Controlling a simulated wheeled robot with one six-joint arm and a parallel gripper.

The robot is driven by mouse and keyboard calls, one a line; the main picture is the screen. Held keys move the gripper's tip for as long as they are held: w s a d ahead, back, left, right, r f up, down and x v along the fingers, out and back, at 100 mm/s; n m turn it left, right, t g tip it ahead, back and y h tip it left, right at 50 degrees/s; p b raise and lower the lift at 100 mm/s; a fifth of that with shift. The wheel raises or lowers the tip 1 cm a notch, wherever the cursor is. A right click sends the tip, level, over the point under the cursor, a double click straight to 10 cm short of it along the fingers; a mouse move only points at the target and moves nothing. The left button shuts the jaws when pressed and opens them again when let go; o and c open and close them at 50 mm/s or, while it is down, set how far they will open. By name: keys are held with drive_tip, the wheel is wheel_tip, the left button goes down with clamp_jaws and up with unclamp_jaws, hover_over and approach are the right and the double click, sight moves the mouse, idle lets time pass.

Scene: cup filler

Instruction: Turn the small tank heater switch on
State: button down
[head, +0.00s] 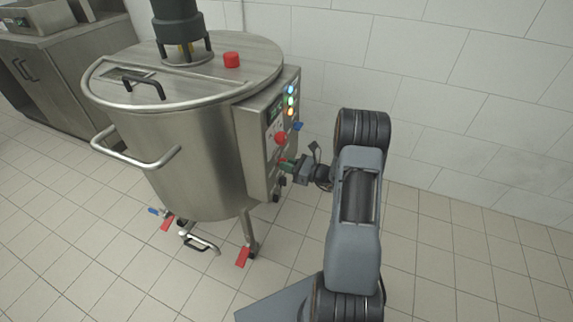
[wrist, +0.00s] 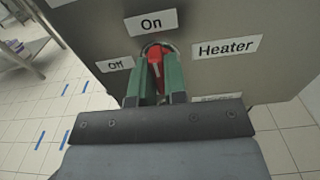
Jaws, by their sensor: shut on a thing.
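The small tank (head: 195,140) is a steel vessel with a control box (head: 262,130) on its right side. In the wrist view, the heater switch (wrist: 155,58) is a red knob on the steel panel (wrist: 205,20), below an "On" label (wrist: 151,23) and beside a "Heater" label (wrist: 226,47). An "Off" label (wrist: 115,65) is to its left. The knob stands nearly upright, its upper end toward "On". My gripper (wrist: 157,68) has its two green fingers shut on the knob, one on each side. In the head view, my gripper (head: 287,163) is at the box's right face.
A red button (head: 280,138) and lit lamps (head: 291,97) are on the box above my gripper. A blue-handled part (head: 298,126) sticks out nearby. A steel counter (head: 70,75) stands at the left. The tiled floor (head: 460,250) is clear at the right.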

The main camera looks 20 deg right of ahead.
drive_tip(key=c, duration=1.2)
unclamp_jaws()
drive_tip(key=shift+o, duration=0.2)
drive_tip(key=p+v, duration=0.1)
drive_tip(key=v, duration=1.3)
drive_tip(key=shift+p, duration=0.35)
drive_tip(key=shift+a, duration=0.1)
drive_tip(key=s+a+f+n+g, duration=0.3)
drive_tip(key=g, duration=0.1)
drive_tip(key=s+a+r+n+g+h+p, duration=0.3)
drive_tip(key=s+a+r+n+g+p, duration=0.3)
drive_tip(key=r+n+g, duration=0.35)
drive_tip(key=s+a+r+n+t+h+p, duration=0.1)
drive_tip(key=a+r+n+h+p, duration=0.2)
drive_tip(key=r, duration=0.7)
drive_tip(key=s+a+r+n+t+h+p, duration=0.1)
drive_tip(key=a+r+n+h+p, duration=0.2)
drive_tip(key=r+n+p, duration=0.4)
drive_tip(key=s+a+r+n+t+h+p, duration=0.1)
drive_tip(key=a+r+n+p, duration=0.4)
drive_tip(key=r, duration=1)
drive_tip(key=shift+t+h+p, duration=0.35)
drive_tip(key=shift+t+h, duration=0.1)
drive_tip(key=shift+h, duration=0.65)
